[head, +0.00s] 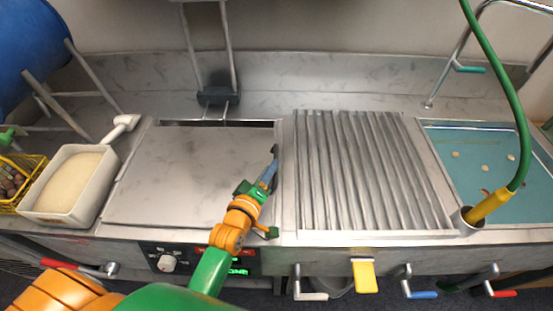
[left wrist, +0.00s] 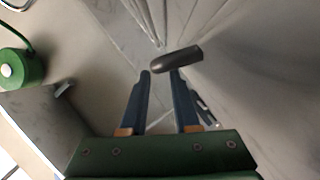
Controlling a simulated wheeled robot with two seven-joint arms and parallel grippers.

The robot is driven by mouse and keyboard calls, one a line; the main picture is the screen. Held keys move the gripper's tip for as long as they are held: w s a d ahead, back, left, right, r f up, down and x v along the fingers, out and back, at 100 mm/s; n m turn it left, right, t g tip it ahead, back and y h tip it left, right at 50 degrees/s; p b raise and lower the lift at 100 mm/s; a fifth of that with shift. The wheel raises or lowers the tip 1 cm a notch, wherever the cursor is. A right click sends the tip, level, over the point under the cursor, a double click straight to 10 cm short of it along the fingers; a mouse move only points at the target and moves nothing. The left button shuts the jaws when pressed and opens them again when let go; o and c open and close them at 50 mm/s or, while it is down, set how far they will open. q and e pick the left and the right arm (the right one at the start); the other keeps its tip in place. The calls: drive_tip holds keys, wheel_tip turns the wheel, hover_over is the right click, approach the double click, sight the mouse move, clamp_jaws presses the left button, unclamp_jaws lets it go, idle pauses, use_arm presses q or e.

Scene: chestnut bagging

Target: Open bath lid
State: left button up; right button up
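The bath lid (head: 185,178) is a flat grey steel panel, closed and lying level on the counter left of the ribbed panel. A dark handle (head: 275,152) shows at its right edge; in the left wrist view a dark rounded bar (left wrist: 178,60) appears just beyond my fingertips. My left gripper (head: 270,170) reaches over the lid's right edge, close to the handle. In the left wrist view its two blue fingers (left wrist: 160,76) stand apart with nothing clearly between them. Whether a fingertip touches the bar I cannot tell. My right gripper is not in view.
A ribbed steel panel (head: 365,175) lies right of the lid. A white bin (head: 70,185) and yellow basket (head: 35,165) stand left. A blue-floored basin (head: 470,143) and green hose (head: 500,80) are right. Levers and a control panel (head: 190,258) line the front.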

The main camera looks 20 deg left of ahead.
use_arm(q)
drive_tip(key=x, duration=0.5)
drive_tip(key=shift+s+f, duration=0.1)
drive_tip(key=shift+f, duration=0.05)
clamp_jaws()
idle(1.2)
